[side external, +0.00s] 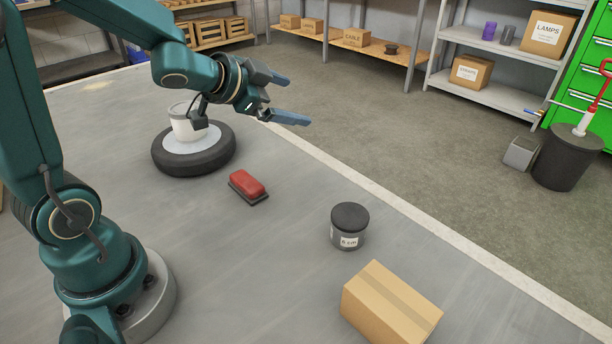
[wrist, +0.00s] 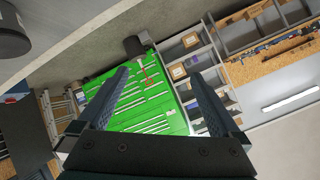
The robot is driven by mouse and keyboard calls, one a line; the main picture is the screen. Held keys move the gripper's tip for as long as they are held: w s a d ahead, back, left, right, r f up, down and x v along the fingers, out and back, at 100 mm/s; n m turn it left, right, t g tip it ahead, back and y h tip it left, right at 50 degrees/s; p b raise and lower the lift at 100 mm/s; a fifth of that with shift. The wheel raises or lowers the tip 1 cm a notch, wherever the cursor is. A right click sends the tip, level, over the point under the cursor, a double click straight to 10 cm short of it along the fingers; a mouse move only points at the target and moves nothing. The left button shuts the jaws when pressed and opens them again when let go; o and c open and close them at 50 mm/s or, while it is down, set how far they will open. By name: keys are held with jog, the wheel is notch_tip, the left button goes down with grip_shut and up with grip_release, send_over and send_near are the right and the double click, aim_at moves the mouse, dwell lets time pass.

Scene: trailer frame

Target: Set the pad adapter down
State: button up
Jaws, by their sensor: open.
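My gripper (side external: 299,102) is open and empty, held in the air above the far part of the grey bench, with its fingers pointing right. In the wrist view my gripper (wrist: 158,73) has its two fingers wide apart with nothing between them. I cannot tell which thing, if any, is the pad adapter. A red block on a dark base (side external: 248,185) lies on the bench below and left of the gripper. A dark lidded canister with a white label (side external: 348,228) stands upright farther right. Nothing touches the fingers.
A white pot (side external: 187,123) stands on a black tyre-like wheel (side external: 165,161) under my wrist. A cardboard box (side external: 390,308) sits at the bench's near right. The bench between is bare. Shelves (side external: 483,97) and a green cabinet (wrist: 158,116) stand beyond the bench.

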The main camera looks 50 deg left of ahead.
jog(key=s+d+n+g, duration=0.3)
jog(key=s+d, duration=0.1)
jog(key=s, duration=0.6)
jog(key=s+d+f+n+g+h, duration=0.1)
jog(key=s+d+n+g, duration=0.1)
jog(key=s, duration=0.8)
jog(key=d+g, duration=0.1)
jog(key=d, duration=0.1)
jog(key=shift+d+n, duration=0.35)
jog(key=shift+n, duration=0.05)
